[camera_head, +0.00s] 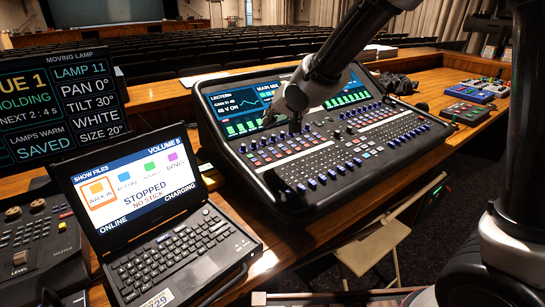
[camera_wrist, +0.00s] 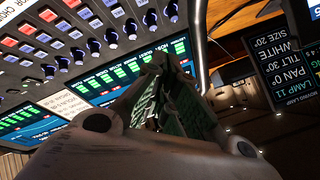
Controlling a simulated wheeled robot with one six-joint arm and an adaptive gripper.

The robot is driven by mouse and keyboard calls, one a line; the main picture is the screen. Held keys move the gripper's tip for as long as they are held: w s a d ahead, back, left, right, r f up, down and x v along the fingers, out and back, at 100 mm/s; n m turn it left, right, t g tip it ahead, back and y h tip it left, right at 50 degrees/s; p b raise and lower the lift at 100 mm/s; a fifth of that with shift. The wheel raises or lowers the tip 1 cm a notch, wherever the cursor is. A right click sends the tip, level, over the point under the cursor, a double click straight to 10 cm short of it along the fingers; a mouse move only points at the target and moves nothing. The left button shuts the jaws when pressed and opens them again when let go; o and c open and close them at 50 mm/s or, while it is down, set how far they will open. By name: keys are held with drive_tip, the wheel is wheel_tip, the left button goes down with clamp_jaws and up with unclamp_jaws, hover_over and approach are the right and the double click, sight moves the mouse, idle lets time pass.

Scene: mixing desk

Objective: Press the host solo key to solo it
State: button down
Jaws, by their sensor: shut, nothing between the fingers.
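The mixing desk (camera_head: 335,160) is a dark console with faders, knobs, rows of red, white and blue keys (camera_head: 285,146), and lit screens. The lettering is too small in the head view to pick out the host solo key. My gripper (camera_head: 297,127) is shut and empty, pointing down over the upper left part of the desk, at the screens' lower edge near the keys. Whether it touches the desk cannot be told. In the wrist view, the closed fingertips (camera_wrist: 160,62) show in front of a screen (camera_wrist: 125,80), with knobs and coloured keys (camera_wrist: 35,28) toward the upper left.
A laptop (camera_head: 155,215) reading "STOPPED" stands left of the desk. A lamp display (camera_head: 65,95) is behind it, and a control panel (camera_head: 38,245) lies at far left. Headphones (camera_head: 398,83) and small boxes (camera_head: 466,113) lie to the right. A folding chair (camera_head: 373,248) stands in front.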

sight(268, 156)
drive_tip(key=shift+w+r+m, duration=0.1)
drive_tip(key=shift+m, duration=0.2)
drive_tip(key=shift+w+a+f, duration=0.1)
drive_tip(key=shift+f, duration=1.35)
drive_tip(key=shift+w+a+f, duration=0.1)
drive_tip(key=shift+w+f, duration=0.05)
drive_tip(key=shift+f, duration=1.35)
drive_tip(key=shift+w+a+f, duration=0.1)
drive_tip(key=shift+f, duration=1.35)
drive_tip(key=shift+f, duration=0.15)
drive_tip(key=shift+f, duration=0.25)
drive_tip(key=shift+f, duration=0.25)
drive_tip(key=shift+r, duration=0.7)
